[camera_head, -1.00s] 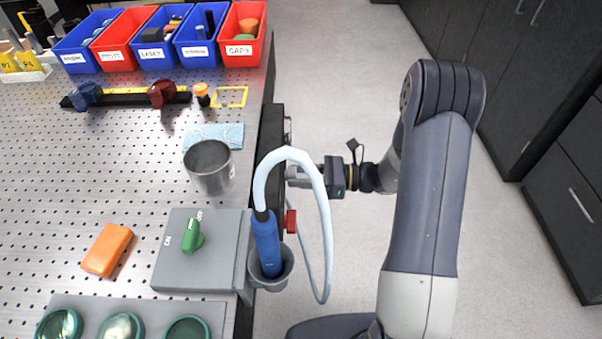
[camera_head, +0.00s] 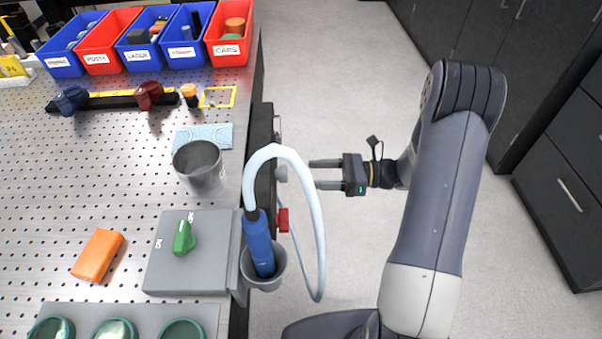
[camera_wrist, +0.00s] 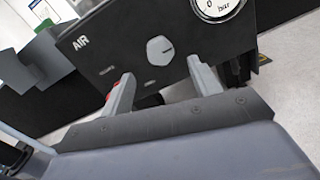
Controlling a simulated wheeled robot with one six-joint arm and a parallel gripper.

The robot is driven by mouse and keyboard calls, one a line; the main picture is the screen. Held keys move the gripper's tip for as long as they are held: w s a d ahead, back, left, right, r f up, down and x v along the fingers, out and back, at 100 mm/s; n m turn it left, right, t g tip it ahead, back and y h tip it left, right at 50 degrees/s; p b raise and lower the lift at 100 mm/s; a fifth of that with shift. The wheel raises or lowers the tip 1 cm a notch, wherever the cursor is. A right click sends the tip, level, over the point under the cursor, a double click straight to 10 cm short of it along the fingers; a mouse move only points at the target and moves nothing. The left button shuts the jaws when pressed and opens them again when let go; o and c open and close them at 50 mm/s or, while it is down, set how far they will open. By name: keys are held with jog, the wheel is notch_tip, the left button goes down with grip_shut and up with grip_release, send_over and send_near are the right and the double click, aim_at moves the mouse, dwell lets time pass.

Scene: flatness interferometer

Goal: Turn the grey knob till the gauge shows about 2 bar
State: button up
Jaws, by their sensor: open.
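In the head view the knob (camera_head: 281,173) sticks out from the table's right side. The white gauge (camera_wrist: 217,6) is cut off by the top edge of the wrist view. Its "0" and "bar" show, but I cannot read its needle. My gripper (camera_head: 316,174) is open and empty, right of the knob with a gap between them. In the wrist view its fingers (camera_wrist: 161,72) point at the panel, on either side below the knob.
A white hose (camera_head: 318,230) loops from a blue handpiece (camera_head: 258,243) in a grey holder (camera_head: 265,280). A metal cup (camera_head: 200,168) stands on the table.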

aim_at(281, 174)
jog(key=d, duration=0.4)
jog(key=shift+s, duration=0.2)
jog(key=w+a+n+b, duration=0.1)
jog(key=a, duration=0.9)
jog(key=shift+a, duration=0.4)
